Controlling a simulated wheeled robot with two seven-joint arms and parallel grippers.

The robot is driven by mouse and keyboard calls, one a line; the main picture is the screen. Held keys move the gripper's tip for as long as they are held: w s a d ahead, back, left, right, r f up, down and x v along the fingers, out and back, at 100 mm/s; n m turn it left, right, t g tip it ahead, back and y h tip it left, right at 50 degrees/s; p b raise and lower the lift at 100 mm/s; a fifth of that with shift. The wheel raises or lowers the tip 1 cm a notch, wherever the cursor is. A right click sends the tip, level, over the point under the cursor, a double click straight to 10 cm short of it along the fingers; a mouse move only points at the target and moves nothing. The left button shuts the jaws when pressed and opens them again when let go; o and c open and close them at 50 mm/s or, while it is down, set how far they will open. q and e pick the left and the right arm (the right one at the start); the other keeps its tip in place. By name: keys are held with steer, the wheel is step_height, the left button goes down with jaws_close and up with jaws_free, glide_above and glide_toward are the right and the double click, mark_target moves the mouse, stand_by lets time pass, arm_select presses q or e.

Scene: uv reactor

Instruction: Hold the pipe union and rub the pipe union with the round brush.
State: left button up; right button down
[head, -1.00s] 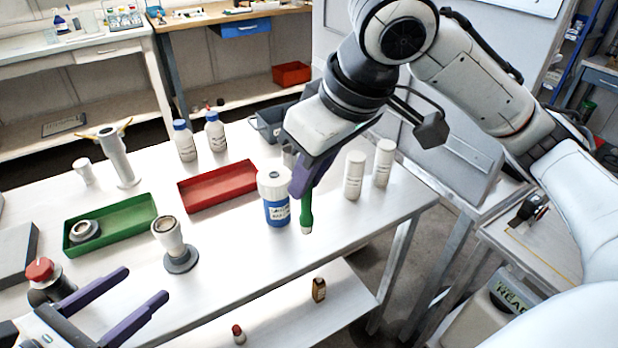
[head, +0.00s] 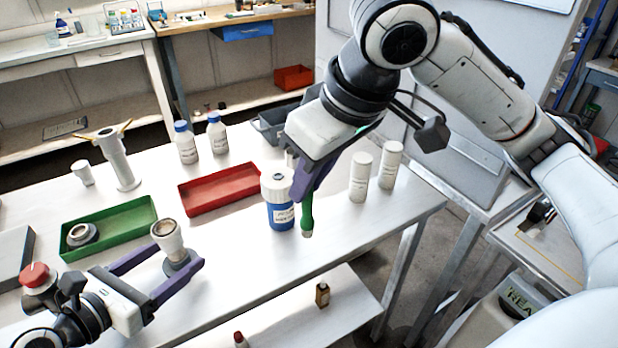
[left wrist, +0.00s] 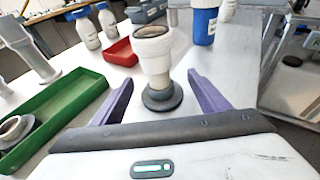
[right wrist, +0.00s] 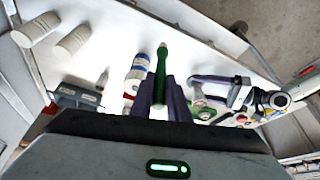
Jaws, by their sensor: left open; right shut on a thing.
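The pipe union appears to be the white flared fitting (head: 168,235) standing upright on a dark round base (head: 178,262) near the table's front; it also shows in the left wrist view (left wrist: 152,50). My left gripper (head: 181,252) is open, its purple fingers reaching to either side of the fitting without visibly closing on it. My right gripper (head: 300,192) is shut on the green-handled round brush (head: 307,215), which points down above the table, right of the blue-labelled jar. The brush also shows in the right wrist view (right wrist: 161,65); its bristles are hard to make out.
A green tray (head: 125,222) holds a grey ring part (head: 82,234). Behind are a red tray (head: 220,188) and two blue-capped bottles (head: 217,133). The blue-and-white jar (head: 278,200) stands close to the brush; two white cylinders (head: 360,175) stand to its right.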

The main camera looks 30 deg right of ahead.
arm_select(q)
steer(key=shift+w+d+f, duration=0.15)
steer(key=shift+w+d, duration=0.05)
steer(key=shift+d, duration=0.05)
steer(key=shift+c, duration=0.2)
steer(key=c, duration=1.2)
